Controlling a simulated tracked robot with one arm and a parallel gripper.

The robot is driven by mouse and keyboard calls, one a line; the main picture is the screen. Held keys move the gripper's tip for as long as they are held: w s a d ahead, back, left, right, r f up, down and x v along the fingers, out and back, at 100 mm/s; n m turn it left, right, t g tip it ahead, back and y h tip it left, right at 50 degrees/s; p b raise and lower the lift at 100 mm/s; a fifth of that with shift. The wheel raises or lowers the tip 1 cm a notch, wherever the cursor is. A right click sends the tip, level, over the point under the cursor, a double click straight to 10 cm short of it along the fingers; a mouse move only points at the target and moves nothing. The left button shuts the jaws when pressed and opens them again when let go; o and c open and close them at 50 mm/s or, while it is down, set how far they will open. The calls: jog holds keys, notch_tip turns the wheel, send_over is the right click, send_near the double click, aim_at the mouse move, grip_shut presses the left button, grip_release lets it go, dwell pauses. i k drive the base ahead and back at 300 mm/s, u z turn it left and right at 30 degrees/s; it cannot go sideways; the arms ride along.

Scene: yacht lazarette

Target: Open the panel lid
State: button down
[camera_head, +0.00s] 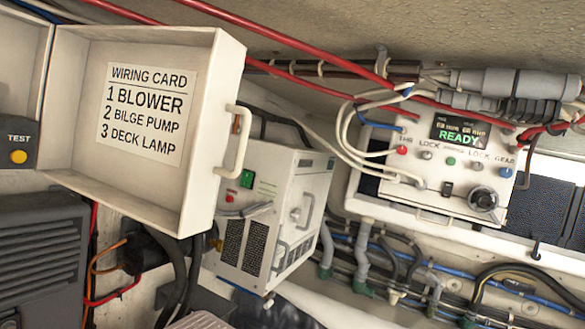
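The panel lid (80,130) is a shallow white tray-like door at the upper left, tilted in the picture. It appears swung open, with its recessed inner side facing me. A wiring card (148,110) on it lists blower, bilge pump and deck lamp. A white bar handle (238,142) sticks out from its right edge. Part of a white panel box (20,65) shows at the left picture edge, with a TEST plate and a yellow button (18,157). The rest of the box is cut off. My gripper is not in view, and nothing is seen touching the lid or handle.
A white vented unit (270,220) stands right of the lid. A control box (440,165) with a READY display hangs at the right. Red pipes (290,45) cross above. Cables and hoses (400,262) run low at right; a dark grey ribbed unit (40,255) is lower left.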

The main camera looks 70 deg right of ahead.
aim_at(136, 121)
jog(key=u, duration=0.8)
jog(key=k, duration=1.2)
jog(key=z, duration=0.5)
jog(key=i, duration=1)
jog(key=u, duration=0.05)
